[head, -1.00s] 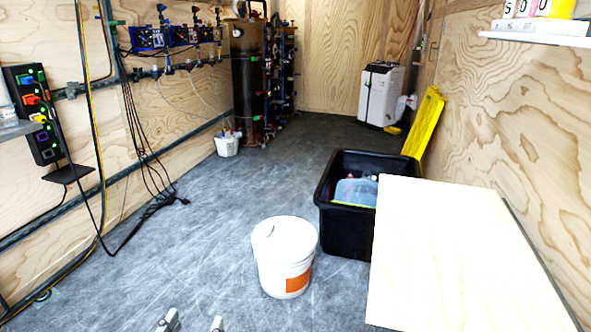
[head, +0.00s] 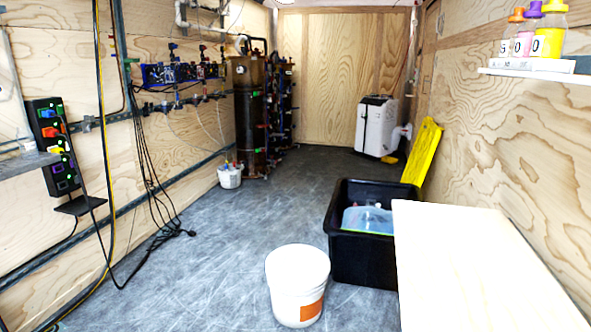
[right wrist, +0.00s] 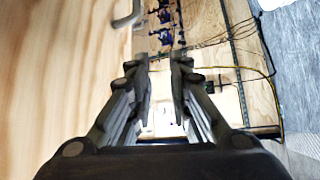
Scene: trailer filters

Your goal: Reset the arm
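My right gripper (right wrist: 162,75) fills the middle of the right wrist view. Its two fingers stand apart with a gap between them, and nothing is held there. Past the fingers the view shows the plywood wall (right wrist: 210,30), hoses and cables. Neither gripper shows in the head view, and my left gripper is in no current view.
A white bucket (head: 297,285) stands on the grey floor. Right of it are a black bin (head: 345,250) and a pale wooden tabletop (head: 470,270). A shelf (head: 535,75) with bottles is on the right wall. A control box (head: 52,145) is on the left wall.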

